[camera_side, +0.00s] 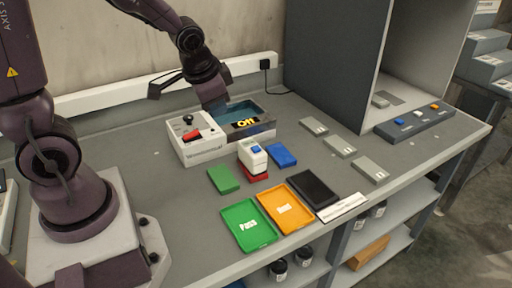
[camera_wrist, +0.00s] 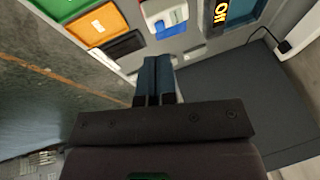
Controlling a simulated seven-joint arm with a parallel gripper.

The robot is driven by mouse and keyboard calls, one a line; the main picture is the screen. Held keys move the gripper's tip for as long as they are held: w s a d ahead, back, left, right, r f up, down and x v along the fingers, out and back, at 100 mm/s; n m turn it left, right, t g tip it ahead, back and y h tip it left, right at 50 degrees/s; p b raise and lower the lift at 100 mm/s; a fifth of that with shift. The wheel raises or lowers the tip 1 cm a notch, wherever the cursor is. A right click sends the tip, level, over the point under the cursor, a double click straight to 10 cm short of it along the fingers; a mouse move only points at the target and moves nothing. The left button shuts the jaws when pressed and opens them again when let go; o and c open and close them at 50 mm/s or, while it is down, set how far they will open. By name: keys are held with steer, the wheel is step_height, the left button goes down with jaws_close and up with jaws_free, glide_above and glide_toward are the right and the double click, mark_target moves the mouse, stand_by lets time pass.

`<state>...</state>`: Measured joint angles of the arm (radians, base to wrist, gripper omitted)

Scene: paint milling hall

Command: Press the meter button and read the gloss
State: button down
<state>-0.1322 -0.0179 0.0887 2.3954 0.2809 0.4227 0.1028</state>
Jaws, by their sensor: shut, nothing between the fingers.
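The meter is a small white block (camera_side: 252,155) with a blue button (camera_side: 256,149) on top. It stands on a red panel (camera_side: 256,177) on the bench. It also seems to show near the top of the wrist view (camera_wrist: 155,12). My gripper (camera_side: 216,104) is shut and empty. In the side view it is behind and left of the meter, over the teal-lined box and apart from the meter. Its closed fingers also show in the wrist view (camera_wrist: 157,62). No gloss reading is legible on the meter.
Green (camera_side: 240,237) and orange (camera_side: 292,218) trays, a black pad (camera_side: 314,188), blue (camera_side: 281,155) and green panels surround the meter. Grey panels (camera_side: 340,146) lie to the right.

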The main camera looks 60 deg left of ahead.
steer(key=w+a+f+m+t, duration=0.2)
steer(key=w+a+f+m, duration=0.15)
steer(key=w+f, duration=0.2)
step_height(320, 180, up, 2)
steer(key=m+t+h, duration=0.1)
steer(key=m+t, duration=0.2)
steer(key=t, duration=0.1)
glide_above(256, 149)
steer(key=shift+r, duration=0.15)
steer(key=shift+f, duration=4.4)
steer(key=shift+f, duration=0.4)
